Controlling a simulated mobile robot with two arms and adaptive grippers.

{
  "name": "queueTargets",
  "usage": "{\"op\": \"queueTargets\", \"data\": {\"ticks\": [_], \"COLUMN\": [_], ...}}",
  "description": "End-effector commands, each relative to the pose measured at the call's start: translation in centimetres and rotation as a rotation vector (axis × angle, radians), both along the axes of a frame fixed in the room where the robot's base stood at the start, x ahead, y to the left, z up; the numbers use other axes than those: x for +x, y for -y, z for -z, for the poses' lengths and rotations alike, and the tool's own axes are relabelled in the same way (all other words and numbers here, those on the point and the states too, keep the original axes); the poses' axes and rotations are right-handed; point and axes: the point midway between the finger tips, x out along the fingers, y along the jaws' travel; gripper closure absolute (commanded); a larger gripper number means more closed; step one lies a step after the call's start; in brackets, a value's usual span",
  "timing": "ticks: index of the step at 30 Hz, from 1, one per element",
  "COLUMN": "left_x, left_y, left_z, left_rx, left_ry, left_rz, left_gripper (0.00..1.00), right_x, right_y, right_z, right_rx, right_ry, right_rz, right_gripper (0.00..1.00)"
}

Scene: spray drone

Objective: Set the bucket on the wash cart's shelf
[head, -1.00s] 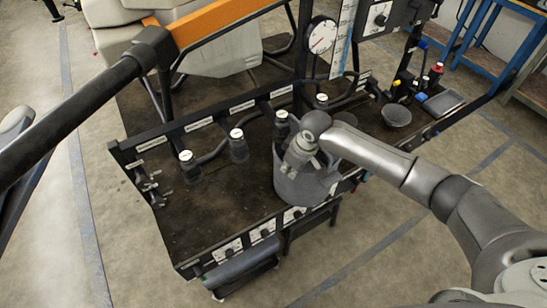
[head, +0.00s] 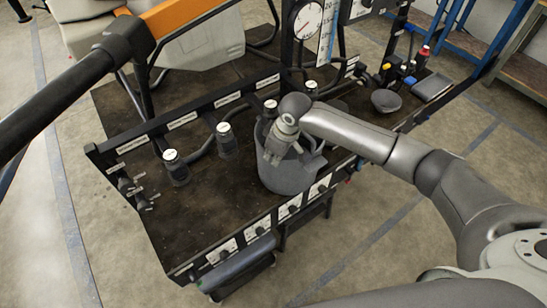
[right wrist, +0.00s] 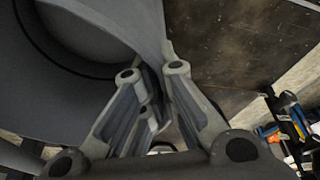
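The grey bucket (head: 286,179) stands upright over the front middle of the wash cart's dark shelf (head: 190,225). I cannot tell whether its base touches the shelf. My right gripper (head: 272,155) reaches over the bucket's rim from the right and points down. In the right wrist view, the two fingers (right wrist: 153,72) come together at the edge of the bucket's wall (right wrist: 145,22) and appear shut on it. The fingertips are partly hidden by the bucket. My left gripper is out of view.
Black-bodied fittings with white caps (head: 171,156) and hoses line the shelf behind the bucket. A pressure gauge (head: 308,19) stands at the back. A dark bowl (head: 386,101) and small bottles are at the right. The shelf's left front is bare. A black bar (head: 60,98) crosses the upper left.

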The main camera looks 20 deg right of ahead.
Motion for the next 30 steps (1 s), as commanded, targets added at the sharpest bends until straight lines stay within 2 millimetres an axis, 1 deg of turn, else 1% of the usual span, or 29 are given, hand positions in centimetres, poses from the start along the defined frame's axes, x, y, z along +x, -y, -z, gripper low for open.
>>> {"op": "queueTargets", "data": {"ticks": [1,4,12,15,18,26,30], "left_x": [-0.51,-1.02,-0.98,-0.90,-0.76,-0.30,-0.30], "left_y": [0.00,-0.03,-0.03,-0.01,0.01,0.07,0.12], "left_z": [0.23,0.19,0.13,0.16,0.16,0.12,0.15], "left_rx": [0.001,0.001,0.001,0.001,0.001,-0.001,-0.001], "left_ry": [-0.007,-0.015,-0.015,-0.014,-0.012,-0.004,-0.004], "left_rz": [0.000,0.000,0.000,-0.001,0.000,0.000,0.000], "left_gripper": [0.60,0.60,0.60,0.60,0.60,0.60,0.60], "right_x": [0.14,0.13,0.09,0.00,0.00,0.01,-0.02], "right_y": [-0.04,-0.06,-0.05,-0.03,-0.03,-0.03,0.06], "right_z": [-0.02,-0.11,0.17,0.29,0.29,0.26,-0.44], "right_rx": [0.001,0.001,0.001,0.000,0.000,0.000,0.000], "right_ry": [0.004,0.004,0.003,0.000,0.000,0.000,0.002], "right_rz": [-0.001,-0.001,-0.001,-0.001,-0.001,-0.001,-0.001], "right_gripper": [1.00,1.00,1.00,0.85,0.73,0.73,0.73]}}
